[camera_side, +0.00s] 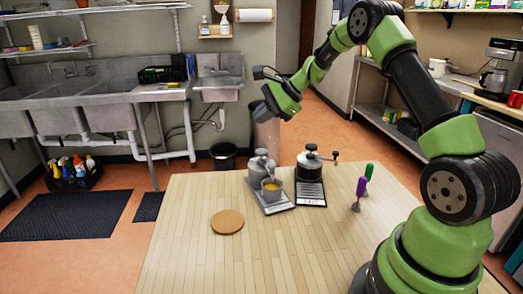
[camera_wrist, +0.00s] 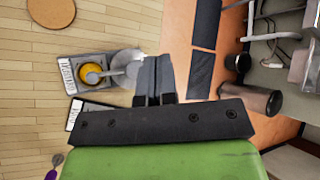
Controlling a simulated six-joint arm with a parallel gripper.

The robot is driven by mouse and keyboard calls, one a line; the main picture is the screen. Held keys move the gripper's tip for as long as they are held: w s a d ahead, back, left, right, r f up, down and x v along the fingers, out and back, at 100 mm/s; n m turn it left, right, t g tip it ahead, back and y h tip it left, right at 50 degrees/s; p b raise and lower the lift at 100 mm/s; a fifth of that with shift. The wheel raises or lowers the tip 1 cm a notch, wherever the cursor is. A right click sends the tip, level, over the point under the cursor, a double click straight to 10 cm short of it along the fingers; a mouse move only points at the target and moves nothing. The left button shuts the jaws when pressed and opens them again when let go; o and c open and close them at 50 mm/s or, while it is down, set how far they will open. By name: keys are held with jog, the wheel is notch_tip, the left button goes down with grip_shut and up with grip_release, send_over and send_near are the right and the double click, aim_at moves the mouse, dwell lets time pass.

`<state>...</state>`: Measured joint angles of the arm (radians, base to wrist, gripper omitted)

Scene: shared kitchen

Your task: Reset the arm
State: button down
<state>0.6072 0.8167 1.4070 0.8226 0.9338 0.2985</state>
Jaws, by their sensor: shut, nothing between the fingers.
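My gripper (camera_side: 266,108) is raised above the far edge of the wooden table (camera_side: 185,255), well clear of the things on it. In the wrist view its two dark fingers (camera_wrist: 155,68) are together with nothing between them. In the side view the fingertips are small and dark. My arm arches up from the table's right side and reaches left.
A cork disc (camera_side: 227,222) and purple-handled (camera_side: 361,187) and green-handled (camera_side: 369,170) tools are nearby. The table's front left is clear.

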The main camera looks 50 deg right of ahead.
dwell(0.3)
jog(key=s+a+r+n+g, duration=0.2)
jog(key=s+a+r+n, duration=0.8)
jog(key=a+r, duration=0.4)
jog(key=s+a+f+n+h, duration=0.1)
jog(key=s+a+n, duration=0.1)
jog(key=s, duration=0.6)
jog(key=s+a+f+n+t+h, duration=0.1)
jog(key=s+a+n, duration=0.2)
jog(key=s, duration=0.6)
jog(key=n, duration=0.2)
jog(key=shift+s+n, duration=0.3)
